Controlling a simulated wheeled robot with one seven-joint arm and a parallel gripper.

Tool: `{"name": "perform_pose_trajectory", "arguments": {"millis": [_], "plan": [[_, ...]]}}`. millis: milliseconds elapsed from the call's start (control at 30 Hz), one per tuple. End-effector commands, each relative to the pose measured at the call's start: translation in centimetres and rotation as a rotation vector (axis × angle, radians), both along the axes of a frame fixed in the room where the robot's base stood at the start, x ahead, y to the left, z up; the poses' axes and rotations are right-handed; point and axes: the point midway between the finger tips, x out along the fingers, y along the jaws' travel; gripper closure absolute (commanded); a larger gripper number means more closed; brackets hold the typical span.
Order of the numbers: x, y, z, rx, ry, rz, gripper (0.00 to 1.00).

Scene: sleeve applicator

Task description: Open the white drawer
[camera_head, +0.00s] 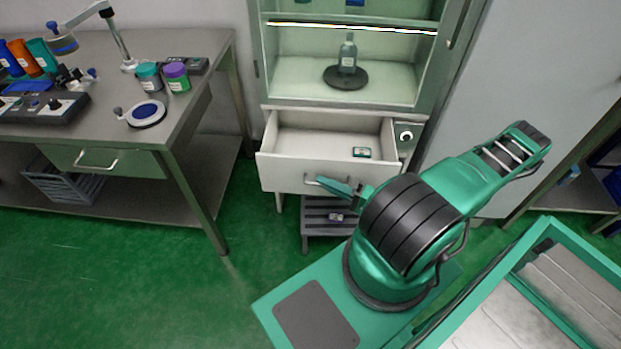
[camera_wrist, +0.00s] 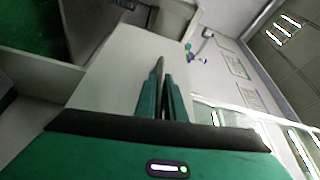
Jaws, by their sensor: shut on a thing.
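The white drawer (camera_head: 278,171) is pulled out from the cabinet in the head view, with a small box (camera_head: 361,152) lying inside it. Its front also fills much of the wrist view (camera_wrist: 113,75). A metal handle (camera_head: 310,180) sits on the drawer front. My gripper (camera_head: 322,181) is at the handle, its fingers close together and shut on it. In the wrist view my gripper (camera_wrist: 162,75) has its two fingers nearly touching against the drawer front. The part of the handle between the fingers is hidden.
A grey workbench (camera_head: 190,75) with jars and tools stands at the left. A glass cabinet (camera_head: 295,70) above the drawer holds a bottle (camera_head: 347,55) on a dark disc. A grey step stool (camera_head: 318,228) stands below the drawer. Green floor (camera_head: 120,270) is clear at the left front.

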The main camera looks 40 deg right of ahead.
Motion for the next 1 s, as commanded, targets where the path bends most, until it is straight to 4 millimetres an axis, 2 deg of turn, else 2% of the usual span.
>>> {"name": "perform_pose_trajectory", "arguments": {"millis": [133, 500, 533, 600, 1000], "plan": [[-0.77, -0.52, -0.51, -0.009, 0.011, -0.016, 1.0], [-0.91, -0.48, -0.64, -0.009, 0.014, -0.015, 1.0], [-0.92, -0.49, -0.64, -0.009, 0.014, -0.015, 0.86], [-0.91, -0.48, -0.59, -0.009, 0.013, -0.015, 0.72], [-0.98, -0.5, -0.3, -0.004, 0.006, -0.012, 0.72]]}}
